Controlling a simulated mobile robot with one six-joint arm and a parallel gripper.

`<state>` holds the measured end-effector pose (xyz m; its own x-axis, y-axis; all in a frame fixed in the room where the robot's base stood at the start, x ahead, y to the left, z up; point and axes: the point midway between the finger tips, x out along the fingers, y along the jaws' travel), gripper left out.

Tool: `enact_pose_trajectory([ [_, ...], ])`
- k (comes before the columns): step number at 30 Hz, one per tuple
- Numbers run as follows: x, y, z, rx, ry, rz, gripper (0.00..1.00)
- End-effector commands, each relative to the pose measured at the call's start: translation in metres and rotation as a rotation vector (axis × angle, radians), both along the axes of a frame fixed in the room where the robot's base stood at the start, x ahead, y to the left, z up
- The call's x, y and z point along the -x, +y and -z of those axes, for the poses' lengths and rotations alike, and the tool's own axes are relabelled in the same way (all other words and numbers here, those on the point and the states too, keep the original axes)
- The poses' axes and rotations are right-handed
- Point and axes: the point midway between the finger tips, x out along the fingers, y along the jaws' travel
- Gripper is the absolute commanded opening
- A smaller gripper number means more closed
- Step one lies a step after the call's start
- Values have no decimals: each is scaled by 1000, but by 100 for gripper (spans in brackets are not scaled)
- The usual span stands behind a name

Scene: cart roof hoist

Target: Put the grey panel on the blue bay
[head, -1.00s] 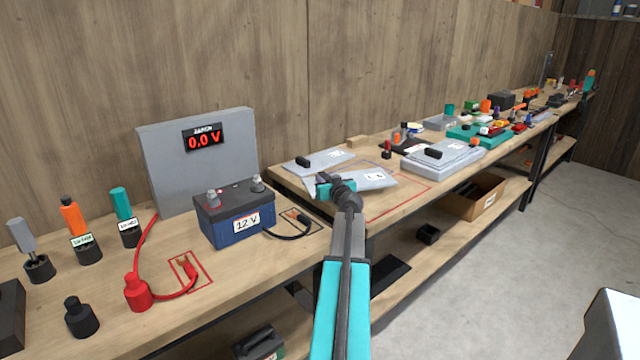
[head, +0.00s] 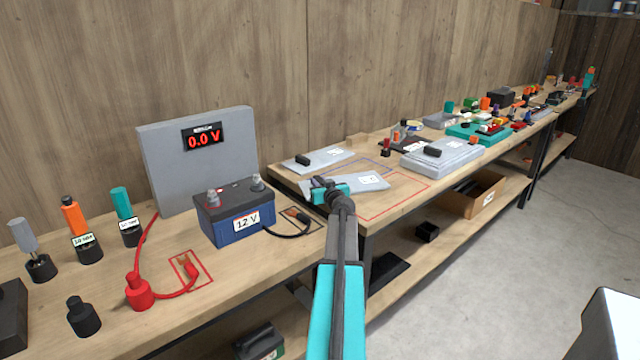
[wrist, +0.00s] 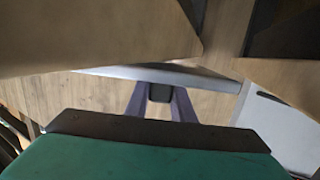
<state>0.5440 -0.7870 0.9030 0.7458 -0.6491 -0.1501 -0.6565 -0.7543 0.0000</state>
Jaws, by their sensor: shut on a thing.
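My gripper (head: 326,187) is shut on a black handle on a flat grey panel (head: 352,185) with a white label. The panel is roughly level and appears to be held over the bench, left of the red outline; its height is hard to judge. The blue bay is a blue outline (head: 386,168) on the bench behind the panel, which hides part of it. In the wrist view, the two fingers (wrist: 160,98) close on a dark handle, and a thin grey edge shows beyond them.
A second grey panel (head: 335,156) with a black handle lies at the bench's left end. A red outline (head: 408,193) marks bare wood on the right. A grey box (head: 445,162) with a handled lid stands beyond. A battery (head: 228,222) and display board (head: 160,165) stand left.

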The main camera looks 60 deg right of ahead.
Motion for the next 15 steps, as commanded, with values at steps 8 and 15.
enact_pose_trajectory([
  [8, 0, 0, 5, 3, 0, 0, 0],
  [15, -1, 0, 7, 3, 0, 0, 0],
])
